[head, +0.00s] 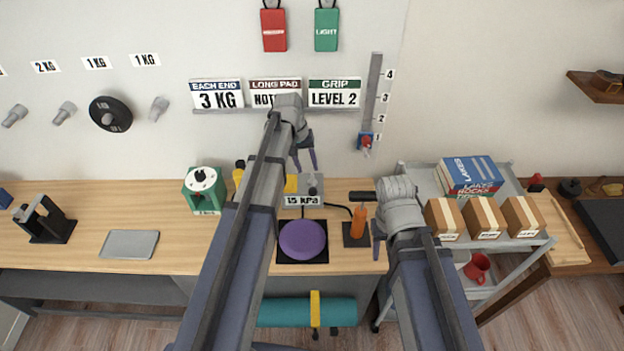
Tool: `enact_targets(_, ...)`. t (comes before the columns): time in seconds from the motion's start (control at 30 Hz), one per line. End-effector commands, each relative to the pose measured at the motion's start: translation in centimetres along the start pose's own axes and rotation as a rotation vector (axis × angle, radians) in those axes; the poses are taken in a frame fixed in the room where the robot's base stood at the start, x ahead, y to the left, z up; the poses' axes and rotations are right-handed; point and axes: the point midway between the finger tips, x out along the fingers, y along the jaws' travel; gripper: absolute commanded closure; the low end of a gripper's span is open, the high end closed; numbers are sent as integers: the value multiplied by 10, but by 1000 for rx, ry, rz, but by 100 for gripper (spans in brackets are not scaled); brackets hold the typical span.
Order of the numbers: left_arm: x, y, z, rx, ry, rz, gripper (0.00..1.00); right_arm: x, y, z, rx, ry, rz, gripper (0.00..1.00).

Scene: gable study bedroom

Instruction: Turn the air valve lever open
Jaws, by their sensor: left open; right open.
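A small grey box labelled 15 kPa (303,201) stands at the back of the wooden bench, with a dark knob or lever (313,189) on it. A yellow piece (291,184) shows at its left side, partly behind my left arm; I cannot tell if it is the valve lever. A black hose (338,207) runs right from the box towards an orange hand pump (358,222) with a black handle. My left gripper (303,161) is open and empty, just above and behind the box. My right gripper (377,240) is open beside the pump; part of it is hidden.
A purple cushion (303,239) lies on a black mat before the box. A green-framed device (204,190) and a grey tablet (129,244) are to the left. Cardboard boxes (482,217) stand on a cart at right. A slider rail (370,100) and signs (277,94) are on the wall.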

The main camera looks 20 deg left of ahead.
Motion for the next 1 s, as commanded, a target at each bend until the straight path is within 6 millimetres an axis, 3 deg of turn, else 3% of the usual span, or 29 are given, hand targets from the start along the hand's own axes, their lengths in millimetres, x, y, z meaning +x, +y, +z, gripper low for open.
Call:
enact_targets(0.5, 65, -1, 0, 1, 0, 0, 52, 63, -6, -4, 0, 0, 0, 50)
enact_targets(0.9, 70, 0, 0, 0, 0, 0, 52, 69, -6, -4, 0, 0, 0, 50)
enact_targets(1.0, 70, 0, 0, 0, 0, 0, 61, 69, -6, -4, 0, 0, 0, 50)
